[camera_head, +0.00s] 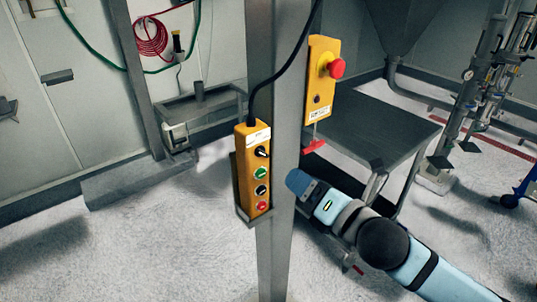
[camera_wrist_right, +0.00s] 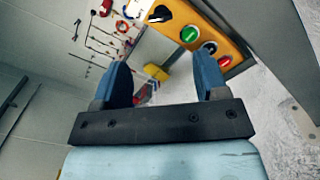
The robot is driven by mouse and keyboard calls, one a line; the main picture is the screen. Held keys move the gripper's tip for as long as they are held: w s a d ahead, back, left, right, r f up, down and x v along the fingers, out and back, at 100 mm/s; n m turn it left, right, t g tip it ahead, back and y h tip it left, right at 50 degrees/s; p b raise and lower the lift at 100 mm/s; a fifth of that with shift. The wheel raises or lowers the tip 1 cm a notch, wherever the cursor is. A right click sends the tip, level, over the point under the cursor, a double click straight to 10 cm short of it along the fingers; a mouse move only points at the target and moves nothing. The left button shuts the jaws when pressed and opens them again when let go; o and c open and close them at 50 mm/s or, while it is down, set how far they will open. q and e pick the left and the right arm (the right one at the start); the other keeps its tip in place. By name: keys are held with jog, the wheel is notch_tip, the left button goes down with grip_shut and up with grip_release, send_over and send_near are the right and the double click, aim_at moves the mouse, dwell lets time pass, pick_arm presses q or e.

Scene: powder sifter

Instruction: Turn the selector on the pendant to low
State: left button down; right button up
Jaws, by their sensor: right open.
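The yellow pendant (camera_head: 243,190) sits upright in a holder on the grey post. Its black selector (camera_head: 262,152) is at the top of the face, above a green, a black and a red button. In the right wrist view, the pendant (camera_wrist_right: 232,50) runs diagonally across the top, with the selector (camera_wrist_right: 160,14) near the top edge. My right gripper (camera_head: 297,181) is right of the post, at about the height of the pendant's lower buttons in the picture. In the wrist view, its blue fingers (camera_wrist_right: 165,76) are spread, with nothing held between them. My left gripper is out of view.
A yellow emergency-stop box (camera_head: 320,82) with a red knob is on the post, with a red handle (camera_head: 314,147) below it. A grey table (camera_head: 385,130) is behind my arm. A black cable rises from the pendant.

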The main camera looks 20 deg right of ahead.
aim_at(265, 154)
jog(key=p+x, duration=0.2)
jog(key=x, duration=0.9)
jog(key=shift+w+a, duration=0.15)
jog(key=shift+w, duration=0.15)
jog(key=shift+c, duration=0.5)
jog(key=c, duration=0.8)
jog(key=shift+c, duration=0.2)
